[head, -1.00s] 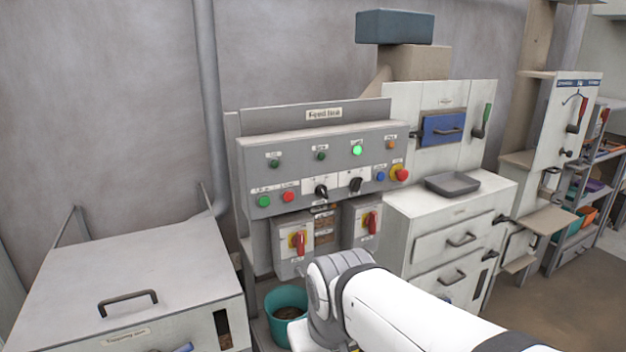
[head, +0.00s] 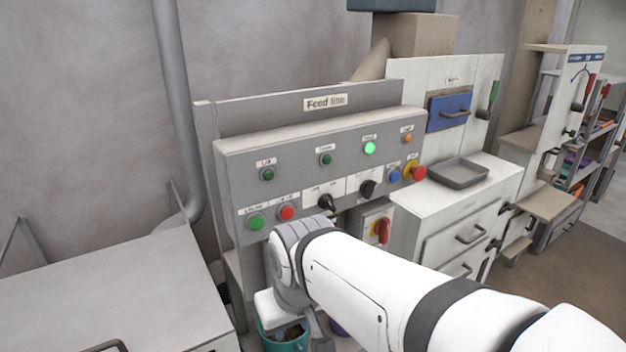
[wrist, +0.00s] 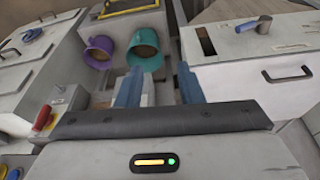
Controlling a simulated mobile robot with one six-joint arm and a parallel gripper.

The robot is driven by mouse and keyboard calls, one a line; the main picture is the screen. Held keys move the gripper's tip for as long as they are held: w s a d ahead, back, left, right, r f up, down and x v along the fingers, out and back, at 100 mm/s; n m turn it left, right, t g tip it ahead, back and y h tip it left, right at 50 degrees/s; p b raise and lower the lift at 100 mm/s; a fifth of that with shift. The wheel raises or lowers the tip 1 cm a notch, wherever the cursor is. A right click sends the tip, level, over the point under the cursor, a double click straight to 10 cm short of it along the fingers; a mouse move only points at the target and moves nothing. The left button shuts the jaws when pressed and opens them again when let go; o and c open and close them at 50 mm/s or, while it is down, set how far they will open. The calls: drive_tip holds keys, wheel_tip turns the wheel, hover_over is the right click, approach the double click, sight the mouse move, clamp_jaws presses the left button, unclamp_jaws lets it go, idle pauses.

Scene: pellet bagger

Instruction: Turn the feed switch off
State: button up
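The grey Feed line panel (head: 300,165) carries two black rotary switches, a left one (head: 326,203) and a right one (head: 367,189). Their small labels are too blurred to tell which is the feed switch. A green lamp (head: 370,148) above the right switch is lit. My gripper (wrist: 160,85) shows in the wrist view with its two blue fingers apart and nothing between them. It is low in front of the panel, pointing down toward the buckets, away from the switches. In the head view my arm hides part of the area below the panel.
Green (head: 256,222) and red (head: 288,213) buttons and a red emergency stop (head: 418,173) flank the switches. A red isolator handle (head: 383,230) sits below. A teal bucket (wrist: 146,48) and a purple bucket (wrist: 99,50) stand beneath. A cabinet (head: 450,215) is at right.

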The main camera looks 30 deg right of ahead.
drive_tip(key=w+m+y, duration=0.5)
drive_tip(key=m+y, duration=0.1)
drive_tip(key=m, duration=0.8)
drive_tip(key=m+t+h+p, duration=0.1)
drive_tip(key=m+t+h, duration=0.3)
drive_tip(key=m+t, duration=1.7)
approach(374, 190)
drive_tip(key=w+r+m+g, duration=0.1)
drive_tip(key=w+m+g, duration=0.1)
drive_tip(key=w+r+m+g, duration=0.2)
drive_tip(key=w, duration=0.1)
drive_tip(key=w+r+m+g, duration=0.2)
drive_tip(key=shift+w+a+r, duration=0.1)
drive_tip(key=shift+w+a, duration=0.05)
drive_tip(key=shift+a, duration=0.15)
